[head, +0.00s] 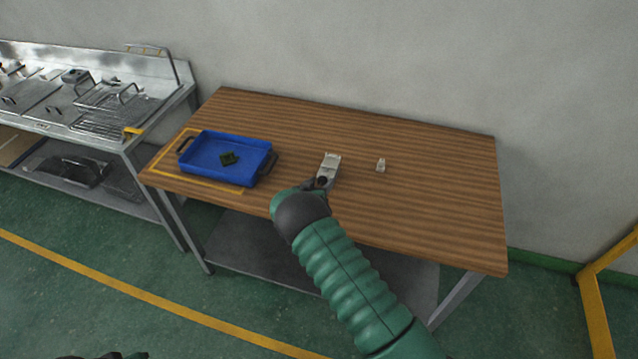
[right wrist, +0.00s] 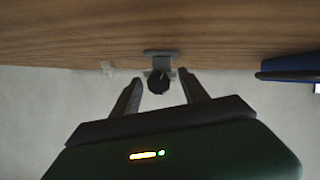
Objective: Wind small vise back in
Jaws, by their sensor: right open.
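The small grey vise (head: 331,162) stands on the wooden table near its front middle, with a round dark knob (head: 322,180) on the side facing me. In the right wrist view the vise (right wrist: 160,54) and its dark knob (right wrist: 158,83) are seen upside down. My right gripper (head: 317,186) is at the knob. Its two fingers (right wrist: 160,85) are open, one on each side of the knob, with a gap to each. My left gripper cannot be made out; only a dark and green bit shows at the bottom edge of the head view.
The wooden table (head: 440,190) is clear at right. A metal counter (head: 150,105) stands at left.

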